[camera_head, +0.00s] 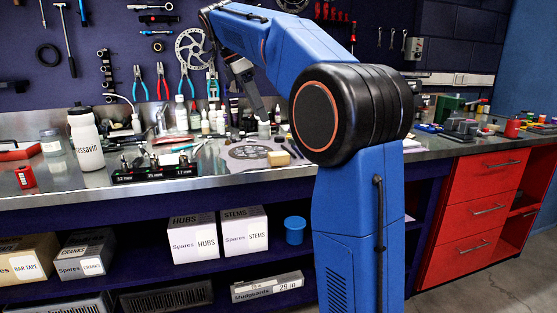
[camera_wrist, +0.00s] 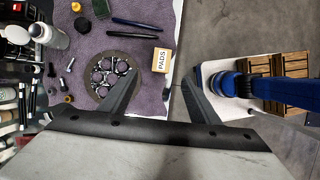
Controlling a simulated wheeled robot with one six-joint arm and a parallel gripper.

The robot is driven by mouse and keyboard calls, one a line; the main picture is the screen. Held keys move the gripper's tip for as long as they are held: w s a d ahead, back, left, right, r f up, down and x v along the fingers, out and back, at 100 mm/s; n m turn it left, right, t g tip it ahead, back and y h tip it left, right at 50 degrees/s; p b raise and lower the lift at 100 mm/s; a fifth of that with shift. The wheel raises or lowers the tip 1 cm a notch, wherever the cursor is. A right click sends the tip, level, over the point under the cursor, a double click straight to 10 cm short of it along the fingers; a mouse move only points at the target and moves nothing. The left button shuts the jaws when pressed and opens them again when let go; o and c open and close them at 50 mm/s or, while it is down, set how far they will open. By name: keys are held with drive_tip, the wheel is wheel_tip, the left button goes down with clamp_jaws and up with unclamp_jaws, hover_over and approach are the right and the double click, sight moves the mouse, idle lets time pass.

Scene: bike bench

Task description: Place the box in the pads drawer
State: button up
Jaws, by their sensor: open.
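A small tan box labelled PADS (camera_wrist: 161,60) lies on a purple mat (camera_wrist: 110,35) in the wrist view, close to the bench edge. In the head view it is the small tan block (camera_head: 278,158) beside a chainring. My gripper (camera_wrist: 160,77) is open and empty, its two fingers spread, with the box in line with the gap between them. In the head view my gripper (camera_head: 257,106) hangs down over the bench. Red drawers (camera_head: 466,207) with bar handles are at the right and look shut. I cannot read which one is for pads.
A round chainring (camera_wrist: 112,75), pens and small bolts lie near the box. A white bottle (camera_head: 86,138) and a socket rack (camera_head: 155,169) stand left on the bench. Bottles line its back. Boxes marked HUBS (camera_head: 193,236) and STEMS (camera_head: 244,231) sit on the shelf below.

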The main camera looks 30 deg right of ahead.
hover_over(278, 154)
drive_tip(key=w+a, duration=0.1)
drive_tip(key=a, duration=0.1)
wheel_tip(278, 154, down, 8)
drive_tip(key=shift+w+a, duration=0.1)
drive_tip(key=shift+w, duration=0.05)
drive_tip(key=shift+s+x, duration=0.2)
drive_tip(key=shift+x, duration=2.5)
drive_tip(key=c, duration=1.3)
drive_tip(key=shift+o, duration=0.2)
